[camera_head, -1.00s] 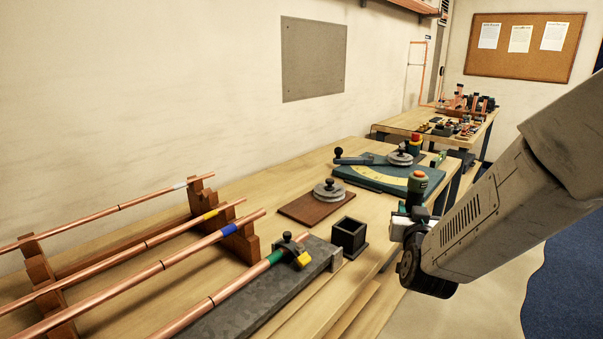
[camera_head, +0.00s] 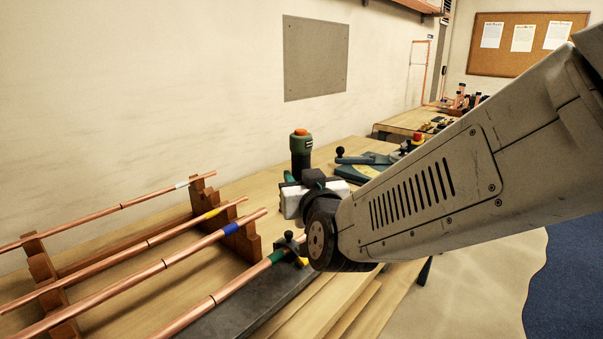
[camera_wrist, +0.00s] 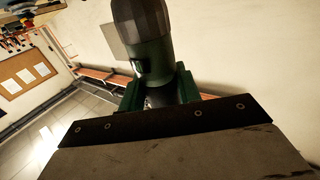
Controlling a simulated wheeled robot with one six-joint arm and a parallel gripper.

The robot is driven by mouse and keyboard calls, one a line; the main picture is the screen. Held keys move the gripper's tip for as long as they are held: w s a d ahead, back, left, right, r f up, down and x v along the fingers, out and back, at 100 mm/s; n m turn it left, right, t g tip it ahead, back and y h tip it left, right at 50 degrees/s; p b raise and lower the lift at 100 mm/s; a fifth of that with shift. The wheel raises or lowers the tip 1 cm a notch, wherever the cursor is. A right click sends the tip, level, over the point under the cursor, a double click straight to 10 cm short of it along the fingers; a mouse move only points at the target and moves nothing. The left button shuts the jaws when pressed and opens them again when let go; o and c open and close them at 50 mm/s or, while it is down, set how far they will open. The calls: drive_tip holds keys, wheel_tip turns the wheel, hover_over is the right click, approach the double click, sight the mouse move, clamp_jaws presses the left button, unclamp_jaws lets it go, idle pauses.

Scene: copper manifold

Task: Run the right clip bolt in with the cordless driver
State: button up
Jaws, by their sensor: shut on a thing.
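The cordless driver (camera_head: 301,156), green and black with an orange top, stands upright in my gripper (camera_head: 303,182) above the near bench. The wrist view shows its green body and dark end (camera_wrist: 145,45) between the two green fingers of my gripper (camera_wrist: 160,92), which is shut on it. The lower part of the driver is hidden by the gripper and my arm. I cannot make out the right clip bolt in either view.
Copper tubes (camera_head: 165,264) with coloured bands lie on a wooden rack (camera_head: 238,238) at left. A black clamp (camera_head: 288,246) sits on a grey block. A green bending plate (camera_head: 362,167) is partly hidden behind my arm. A farther bench (camera_head: 405,120) holds copper parts.

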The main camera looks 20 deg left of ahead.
drive_tip(key=shift+f, duration=2.1)
drive_tip(key=shift+f, duration=0.8)
idle(2.6)
drive_tip(key=shift+r, duration=3.1)
drive_tip(key=shift+r, duration=0.1)
